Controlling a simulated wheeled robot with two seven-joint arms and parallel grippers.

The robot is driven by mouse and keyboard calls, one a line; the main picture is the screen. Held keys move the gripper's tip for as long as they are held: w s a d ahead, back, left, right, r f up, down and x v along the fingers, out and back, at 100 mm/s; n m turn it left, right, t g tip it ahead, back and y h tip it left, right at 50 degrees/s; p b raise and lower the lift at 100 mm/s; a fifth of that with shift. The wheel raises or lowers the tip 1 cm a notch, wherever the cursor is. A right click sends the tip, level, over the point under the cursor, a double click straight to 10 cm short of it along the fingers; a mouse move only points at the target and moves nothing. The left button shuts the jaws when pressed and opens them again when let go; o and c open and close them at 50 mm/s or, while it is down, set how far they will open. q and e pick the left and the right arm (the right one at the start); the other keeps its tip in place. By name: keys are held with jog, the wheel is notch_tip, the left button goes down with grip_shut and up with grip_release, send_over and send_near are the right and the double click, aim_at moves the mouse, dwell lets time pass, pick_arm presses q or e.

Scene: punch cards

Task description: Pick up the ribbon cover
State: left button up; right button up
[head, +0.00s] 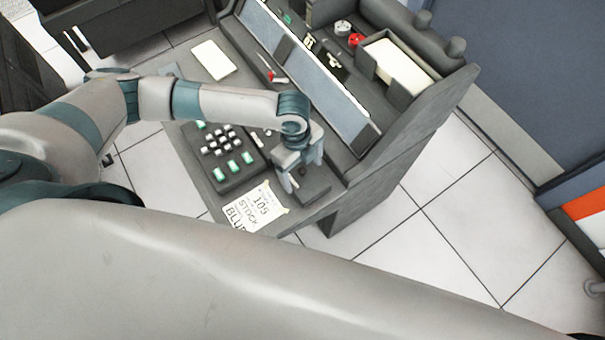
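My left gripper (303,176) points down over the front right corner of the grey desk console. Its two fingers stand apart, with a small dark knob-like spot showing between them. A dark flat block (314,188) lies just under and beside the fingers; it may be the ribbon cover, but I cannot tell for sure. I cannot tell whether the fingers touch it. My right gripper is not in view.
A keypad (222,152) with white and green keys is left of the gripper. A paper note (257,208) lies at the desk's front edge. A long slanted glassy panel (318,80) rises behind. A card tray (427,90) stands at the back right. Tiled floor surrounds the desk.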

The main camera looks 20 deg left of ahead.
aim_at(304, 171)
pick_arm(q)
jog(key=shift+c, duration=0.4)
jog(key=shift+r, duration=0.1)
jog(key=shift+r+b, duration=0.35)
jog(key=shift+r, duration=0.25)
notch_tip(304, 171, up, 2)
jog(key=shift+w+r+b, duration=0.1)
jog(key=shift+r+b, duration=0.15)
jog(key=shift+b, duration=0.2)
jog(key=s+d+r+b, duration=0.2)
jog(key=s+d+r, duration=0.3)
jog(key=d, duration=0.5)
notch_tip(304, 171, up, 2)
jog(key=shift+s+d+r+b, duration=0.1)
jog(key=shift+s+d+b, duration=0.05)
jog(key=shift+d+b, duration=0.2)
jog(key=shift+a, duration=0.1)
jog(key=shift+r+p, duration=1.5)
jog(key=shift+p, duration=0.55)
